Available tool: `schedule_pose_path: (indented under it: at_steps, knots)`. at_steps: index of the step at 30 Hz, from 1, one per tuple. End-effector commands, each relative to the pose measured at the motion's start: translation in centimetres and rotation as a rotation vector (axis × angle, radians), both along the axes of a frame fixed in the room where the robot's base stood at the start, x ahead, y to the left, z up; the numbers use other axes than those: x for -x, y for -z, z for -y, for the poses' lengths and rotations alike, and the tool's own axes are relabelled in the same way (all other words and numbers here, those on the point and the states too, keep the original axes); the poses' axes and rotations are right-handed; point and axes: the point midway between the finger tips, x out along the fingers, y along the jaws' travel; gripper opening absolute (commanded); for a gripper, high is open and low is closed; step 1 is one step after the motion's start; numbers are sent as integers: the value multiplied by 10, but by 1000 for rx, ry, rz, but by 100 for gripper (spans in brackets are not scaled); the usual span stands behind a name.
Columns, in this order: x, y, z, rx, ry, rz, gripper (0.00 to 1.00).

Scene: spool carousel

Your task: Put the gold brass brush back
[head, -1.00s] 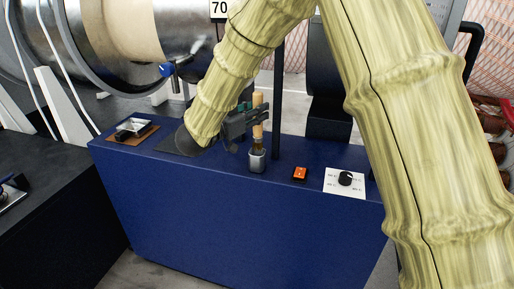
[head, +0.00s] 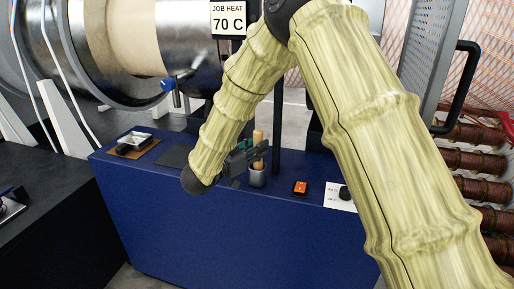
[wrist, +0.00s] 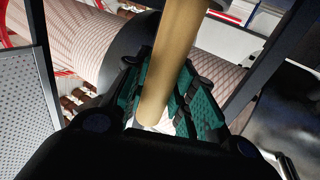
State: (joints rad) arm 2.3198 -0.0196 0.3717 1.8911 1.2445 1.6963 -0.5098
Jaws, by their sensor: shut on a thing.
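The brush shows as a light wooden handle (head: 258,137), upright over a small grey metal cup (head: 257,179) on the blue bench. Its lower end goes down to the cup's mouth and seems to be inside; the brass part is hidden. My gripper (head: 259,153) reaches in from the left, just above the cup. In the wrist view its teal-padded fingers (wrist: 167,98) close around the handle (wrist: 170,65). Whether the brush rests on the cup's bottom cannot be seen.
On the blue bench (head: 240,235) are an orange switch (head: 300,188), a dial on a white card (head: 340,195), a dark mat (head: 175,156) and a small tray (head: 134,140). A dark post stands behind the cup. A large metal drum (head: 150,60) is behind left.

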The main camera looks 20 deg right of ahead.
Motion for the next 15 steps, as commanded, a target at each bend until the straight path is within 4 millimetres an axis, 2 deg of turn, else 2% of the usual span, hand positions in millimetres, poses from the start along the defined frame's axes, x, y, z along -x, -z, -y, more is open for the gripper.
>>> schedule_pose_path:
  at_steps: [3, 4, 6, 7, 15]
  knots:
    - [0, 3, 0, 0, 0, -1, 0]
    - [0, 3, 0, 0, 0, 0, 31]
    - [0, 3, 0, 0, 0, 0, 44]
    - [0, 3, 0, 0, 0, 0, 47]
    - [0, 2, 0, 0, 0, 0, 47]
